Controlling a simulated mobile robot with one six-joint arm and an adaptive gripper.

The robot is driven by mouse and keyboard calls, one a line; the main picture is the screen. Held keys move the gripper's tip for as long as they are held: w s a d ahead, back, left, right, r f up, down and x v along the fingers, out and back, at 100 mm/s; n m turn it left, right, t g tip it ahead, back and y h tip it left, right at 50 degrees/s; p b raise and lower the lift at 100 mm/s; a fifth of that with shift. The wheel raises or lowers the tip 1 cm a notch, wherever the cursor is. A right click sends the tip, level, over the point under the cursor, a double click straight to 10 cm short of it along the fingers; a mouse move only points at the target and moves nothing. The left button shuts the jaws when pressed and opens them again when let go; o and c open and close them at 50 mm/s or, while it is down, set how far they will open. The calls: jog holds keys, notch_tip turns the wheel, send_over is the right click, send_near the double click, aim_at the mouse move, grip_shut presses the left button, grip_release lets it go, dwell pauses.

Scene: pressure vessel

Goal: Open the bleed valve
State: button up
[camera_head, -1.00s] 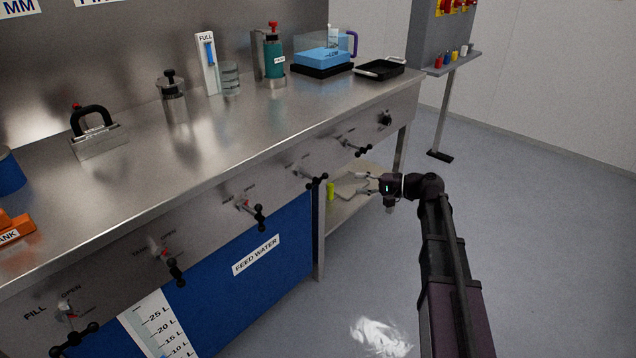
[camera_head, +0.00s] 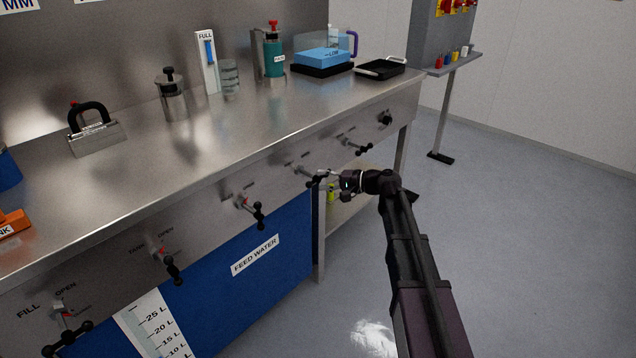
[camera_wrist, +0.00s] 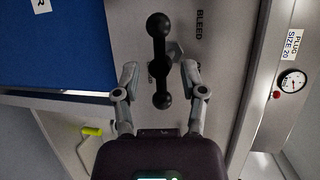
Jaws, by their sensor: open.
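The bleed valve handle (camera_wrist: 159,58) is a black bar with ball ends, on the steel panel beside the word BLEED in the wrist view. In the head view the bleed valve handle (camera_head: 313,181) sits on the bench's front panel, partly close behind my fingers. My gripper (camera_wrist: 160,72) is open, with one finger on each side of the handle's middle; no contact with it is visible. In the head view my gripper (camera_head: 332,177) is right in front of that valve. How deep the fingers reach around the handle is hard to tell.
Similar handles line the panel: one left (camera_head: 251,212), one farther right (camera_head: 358,146). A blue FEED WATER tank (camera_head: 275,275) is below left. A gauge (camera_wrist: 291,82) and a yellow-green item (camera_wrist: 91,131) show in the wrist view. The floor to the right is clear.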

jog(key=shift+x, duration=1.1)
grip_shut()
jog(key=shift+d, duration=0.15)
